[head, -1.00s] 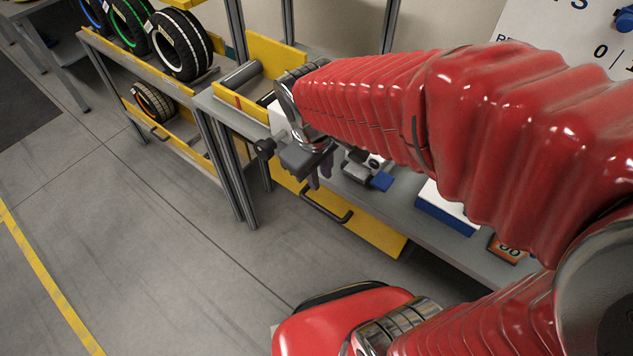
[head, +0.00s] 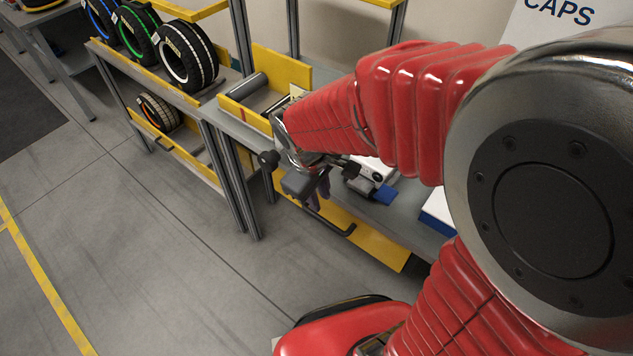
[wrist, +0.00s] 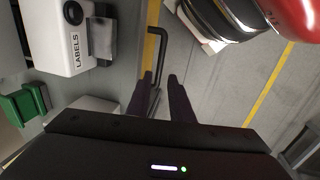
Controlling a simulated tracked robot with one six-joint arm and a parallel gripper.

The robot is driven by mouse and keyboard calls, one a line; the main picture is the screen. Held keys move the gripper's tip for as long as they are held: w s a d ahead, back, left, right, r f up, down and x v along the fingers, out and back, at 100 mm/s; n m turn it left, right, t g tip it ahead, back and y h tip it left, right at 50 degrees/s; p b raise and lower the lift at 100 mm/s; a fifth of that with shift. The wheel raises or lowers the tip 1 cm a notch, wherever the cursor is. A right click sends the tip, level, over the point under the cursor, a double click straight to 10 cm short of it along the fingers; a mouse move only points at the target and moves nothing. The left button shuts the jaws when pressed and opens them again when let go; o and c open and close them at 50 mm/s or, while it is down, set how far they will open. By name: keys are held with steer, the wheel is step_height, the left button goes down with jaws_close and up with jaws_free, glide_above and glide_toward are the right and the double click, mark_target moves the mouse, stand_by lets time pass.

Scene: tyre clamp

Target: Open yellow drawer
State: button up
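The yellow drawer (head: 376,244) sits under the grey workbench, with a black bar handle (head: 342,232) on its front. It looks closed. In the wrist view, the handle (wrist: 161,45) stands off a narrow strip of the yellow drawer front (wrist: 149,48). My gripper (head: 318,197) is above the handle's left part in the head view. In the wrist view my gripper (wrist: 160,77) shows two dark fingers spread apart, with the handle lined up in the gap between them. The gripper is open. I cannot tell whether the fingers touch the handle.
A white label printer (wrist: 62,40) marked LABELS stands on the bench close to the gripper. A yellow-edged tray (head: 295,70) and a blue-white box (head: 436,213) are also on the bench. A tyre rack (head: 185,55) stands left. The floor in front is clear.

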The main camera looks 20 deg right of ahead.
mark_target(325, 220)
steer(key=f, duration=0.3)
steer(key=w+d+f, duration=0.1)
steer(key=f, duration=0.7)
steer(key=shift+w+d+f, duration=0.1)
steer(key=shift+w+d, duration=0.05)
steer(key=shift+d, duration=0.25)
steer(key=shift+c, duration=0.6)
jaws_close()
steer(key=shift+d, duration=0.2)
steer(key=shift+a, duration=0.15)
